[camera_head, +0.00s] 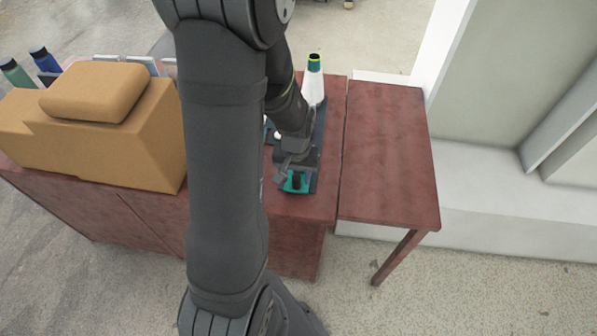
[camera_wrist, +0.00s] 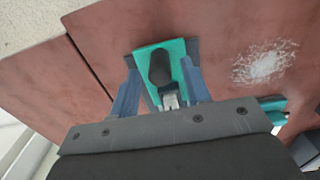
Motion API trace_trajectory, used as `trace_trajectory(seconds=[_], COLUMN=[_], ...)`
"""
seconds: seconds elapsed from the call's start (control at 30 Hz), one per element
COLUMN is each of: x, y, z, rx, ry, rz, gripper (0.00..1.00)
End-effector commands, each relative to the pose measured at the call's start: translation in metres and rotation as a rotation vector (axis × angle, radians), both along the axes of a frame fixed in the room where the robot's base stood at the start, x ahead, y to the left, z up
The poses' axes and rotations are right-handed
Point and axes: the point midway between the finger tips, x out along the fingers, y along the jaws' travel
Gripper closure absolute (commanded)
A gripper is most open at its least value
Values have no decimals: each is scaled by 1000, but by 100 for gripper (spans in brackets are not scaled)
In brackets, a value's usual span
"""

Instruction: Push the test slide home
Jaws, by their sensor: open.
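A teal piece with a dark knob (camera_head: 297,181), which looks like the test slide, sits at the near end of a dark blue strip (camera_head: 315,170) on the red-brown table. In the wrist view the teal piece (camera_wrist: 146,56) carries a black upright knob and a small metal part. My gripper (camera_head: 290,175) is over it, pointing down. In the wrist view my gripper (camera_wrist: 160,75) is open, with a blue-grey finger on each side of the knob. I cannot tell whether the fingers touch it. My arm hides part of the strip in the head view.
An orange-tan block (camera_head: 130,140) fills the left of the table. A pale fibre tuft (camera_wrist: 265,62) and another teal part (camera_wrist: 276,118) lie right in the wrist view. The right table section (camera_head: 388,150) is bare.

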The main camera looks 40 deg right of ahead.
Motion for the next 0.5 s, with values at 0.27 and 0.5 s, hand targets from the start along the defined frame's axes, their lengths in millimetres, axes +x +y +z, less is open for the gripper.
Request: trace_trajectory(seconds=[0.27,0.5], x=[0,6], y=[0,-6], z=[0,1], rx=[0,-1], ry=[0,-1], rz=[0,0], gripper=[88,88])
